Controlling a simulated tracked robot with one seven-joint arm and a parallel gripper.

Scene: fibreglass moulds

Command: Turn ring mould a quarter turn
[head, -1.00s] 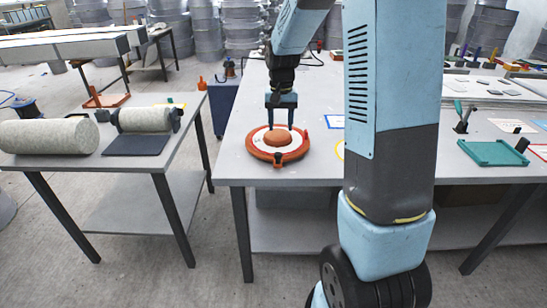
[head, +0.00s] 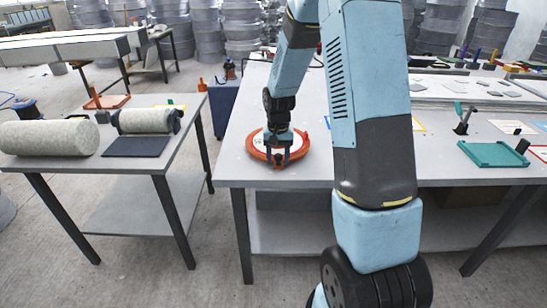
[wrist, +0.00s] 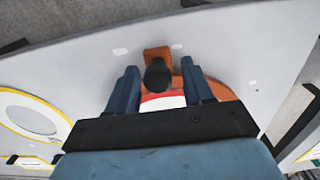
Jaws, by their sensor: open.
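The ring mould (head: 303,144) is an orange ring with a pale inside, lying flat near the front left of the grey table. Its front tab (wrist: 157,53) carries an upright black knob (wrist: 157,76). My gripper (head: 277,162) is pointed down over the front edge of the mould. In the wrist view my gripper (wrist: 158,72) is open, with one finger on each side of the knob and gaps between. The arm hides much of the mould's middle in the head view. I cannot tell how far above the table the fingertips are.
The mould's table (head: 232,165) has clear surface around the mould's left side. A green tray (head: 493,153) lies at the right. A separate table (head: 85,170) with rollers stands at the left, across a gap. A yellow-edged round mark (wrist: 35,118) shows in the wrist view.

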